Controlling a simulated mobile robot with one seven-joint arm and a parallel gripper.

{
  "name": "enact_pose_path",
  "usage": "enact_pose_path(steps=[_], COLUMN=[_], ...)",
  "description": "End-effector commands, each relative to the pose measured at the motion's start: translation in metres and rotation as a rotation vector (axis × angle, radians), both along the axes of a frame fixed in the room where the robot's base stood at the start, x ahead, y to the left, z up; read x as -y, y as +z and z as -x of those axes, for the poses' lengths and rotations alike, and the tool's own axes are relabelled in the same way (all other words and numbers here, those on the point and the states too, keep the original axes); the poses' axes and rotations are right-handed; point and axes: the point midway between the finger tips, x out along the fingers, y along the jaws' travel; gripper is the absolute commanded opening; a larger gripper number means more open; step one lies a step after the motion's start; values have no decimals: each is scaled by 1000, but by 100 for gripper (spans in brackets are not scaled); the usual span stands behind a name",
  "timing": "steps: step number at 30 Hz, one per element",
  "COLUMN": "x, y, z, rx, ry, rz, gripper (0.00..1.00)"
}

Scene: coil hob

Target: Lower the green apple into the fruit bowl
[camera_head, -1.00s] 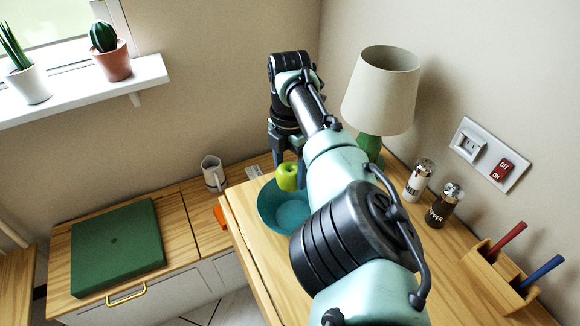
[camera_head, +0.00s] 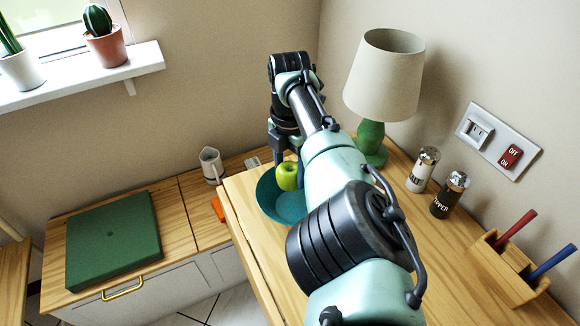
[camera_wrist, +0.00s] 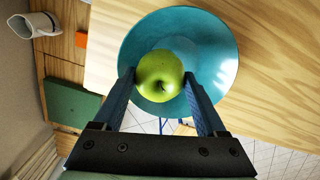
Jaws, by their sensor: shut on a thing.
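The green apple (camera_head: 287,176) is held between the two fingers of my gripper (camera_wrist: 160,84), which is shut on it. The apple also shows in the wrist view (camera_wrist: 158,77), over the bowl. The teal fruit bowl (camera_head: 274,207) stands on the wooden counter near its left edge. In the wrist view the bowl (camera_wrist: 212,42) lies behind the apple, and its rim surrounds most of it. I cannot tell whether the apple touches the bowl. My arm hides the bowl's right side in the head view.
A lamp (camera_head: 384,80), a salt shaker (camera_head: 422,170) and a pepper shaker (camera_head: 450,195) stand right of my arm. A wooden pen holder (camera_head: 508,268) is at the front right.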

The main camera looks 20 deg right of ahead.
Motion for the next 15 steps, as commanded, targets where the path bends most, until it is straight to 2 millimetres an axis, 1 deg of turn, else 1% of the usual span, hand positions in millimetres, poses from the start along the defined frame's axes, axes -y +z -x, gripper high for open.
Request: enact_pose_path(steps=[15], x=[0], y=[-3], z=[0], rx=[0], ry=[0], rz=[0], gripper=[15])
